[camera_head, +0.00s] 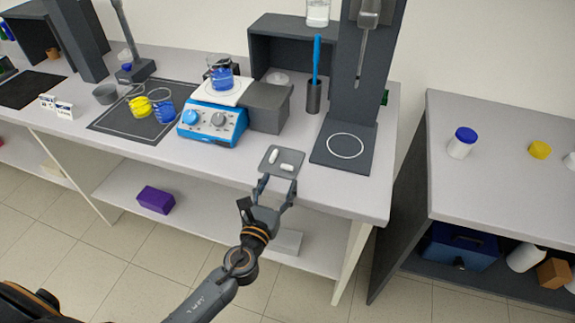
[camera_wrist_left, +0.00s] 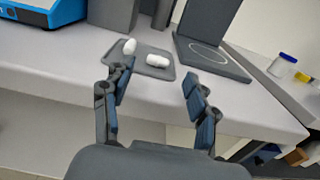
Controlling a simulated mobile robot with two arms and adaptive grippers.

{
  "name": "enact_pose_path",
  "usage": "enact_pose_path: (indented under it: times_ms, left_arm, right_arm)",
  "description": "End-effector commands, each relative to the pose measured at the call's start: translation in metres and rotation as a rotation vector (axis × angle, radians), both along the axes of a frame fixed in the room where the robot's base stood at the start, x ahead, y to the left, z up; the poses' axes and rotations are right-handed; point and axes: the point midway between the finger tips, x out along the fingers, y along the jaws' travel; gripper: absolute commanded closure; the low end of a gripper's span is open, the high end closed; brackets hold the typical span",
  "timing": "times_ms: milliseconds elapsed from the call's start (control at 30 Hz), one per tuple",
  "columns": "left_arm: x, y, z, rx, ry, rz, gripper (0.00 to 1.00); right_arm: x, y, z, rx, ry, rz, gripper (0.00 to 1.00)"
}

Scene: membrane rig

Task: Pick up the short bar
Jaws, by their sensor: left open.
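Two small white bars lie apart on a small dark grey tray (camera_head: 269,169) near the bench's front edge. One bar (camera_head: 272,156) points away from me at the left; the other bar (camera_head: 287,167) lies crosswise at the right. The left wrist view shows the left bar (camera_wrist_left: 130,46) and the right bar (camera_wrist_left: 157,60); foreshortening leaves unclear which is shorter. My left gripper (camera_head: 275,184) is open and empty at the tray's near edge. In the left wrist view its fingers (camera_wrist_left: 158,76) stand spread, with the tray just beyond them. My right gripper is not in view.
A blue-and-white stirrer (camera_head: 212,124) with a beaker stands behind left of the tray, a grey box (camera_head: 269,107) behind it. A dark stand base (camera_head: 345,147) is close on the right. The bench's front strip is clear.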

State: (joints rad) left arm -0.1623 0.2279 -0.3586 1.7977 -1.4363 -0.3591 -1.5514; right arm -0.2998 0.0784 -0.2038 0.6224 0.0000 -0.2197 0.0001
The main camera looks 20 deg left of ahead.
Motion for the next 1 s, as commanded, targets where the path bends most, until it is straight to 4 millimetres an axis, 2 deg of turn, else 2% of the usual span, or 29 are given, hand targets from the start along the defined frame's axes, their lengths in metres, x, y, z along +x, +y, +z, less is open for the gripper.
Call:
enact_pose_path:
  times_ms: [133,333,433,667,867,1000]
  left_arm:
    - [0.017,0.0,0.001,0.0,-0.002,0.002,0.42]
    - [0.045,-0.002,-0.001,0.0,-0.002,0.002,0.42]
    - [0.051,-0.002,-0.002,0.0,-0.001,0.002,0.42]
    - [0.052,-0.002,-0.003,0.0,0.0,0.001,0.42]
    - [0.052,-0.002,-0.003,0.0,0.0,0.001,0.82]
    - [0.052,-0.002,-0.003,0.0,0.0,0.001,0.85]
  right_arm:
    - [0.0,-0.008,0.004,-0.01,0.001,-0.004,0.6]
    - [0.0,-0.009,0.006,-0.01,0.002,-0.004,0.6]
    - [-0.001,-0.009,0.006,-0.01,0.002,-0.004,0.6]
    - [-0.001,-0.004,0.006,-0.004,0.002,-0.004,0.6]
    - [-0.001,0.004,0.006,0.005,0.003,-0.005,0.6]
    - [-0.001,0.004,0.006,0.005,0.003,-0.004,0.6]
